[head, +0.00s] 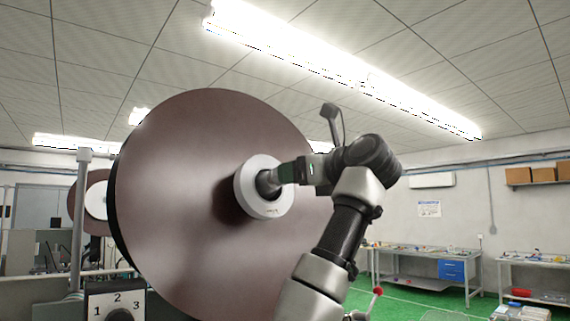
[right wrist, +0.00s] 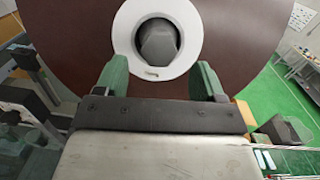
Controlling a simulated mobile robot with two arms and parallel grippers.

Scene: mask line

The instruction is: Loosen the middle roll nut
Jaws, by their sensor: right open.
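A large brown disc-shaped roll (head: 185,180) fills the middle of the head view. At its centre is a white ring-shaped hub (head: 262,209) with a dark roll nut (head: 266,183) in it. In the right wrist view the dark faceted nut (right wrist: 158,42) sits inside the white ring (right wrist: 124,40). My right gripper (head: 284,175) faces the hub from the right. Its two green fingers are open (right wrist: 160,68), one on either side below the nut in the wrist view, with nothing held. Contact with the nut cannot be told. My left gripper is not in view.
Another roll (head: 98,200) with a white centre stands behind at the left, beside a grey post (head: 79,215). A numbered dial panel (head: 115,301) is at the lower left. A red-knobbed lever (head: 377,292) is at the lower right. Workbenches (head: 425,252) line the far wall beyond green floor.

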